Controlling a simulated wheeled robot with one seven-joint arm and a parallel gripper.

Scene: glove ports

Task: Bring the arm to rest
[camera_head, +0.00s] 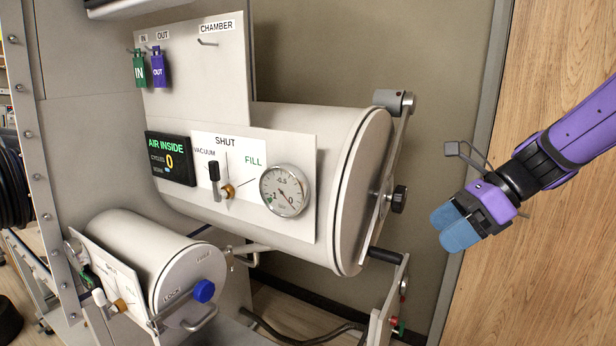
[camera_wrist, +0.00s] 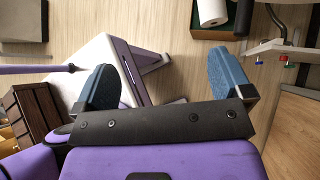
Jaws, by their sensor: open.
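My gripper (camera_head: 452,229) is at the right of the head view, in front of the wooden door, with its blue fingertips pointing down and left. It stands clear to the right of the large chamber and touches nothing. In the wrist view my gripper (camera_wrist: 165,88) shows its two blue fingers spread wide apart, with nothing between them but the floor and part of my purple and white base below. My purple arm comes in from the right edge of the head view.
The large cylindrical chamber (camera_head: 345,125) has a closed round door with a black knob (camera_head: 399,199). A smaller cylinder (camera_head: 150,250) sits lower left. Green (camera_head: 139,68) and purple (camera_head: 158,67) tags hang on the panel. A wooden door (camera_head: 560,60) is behind my arm.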

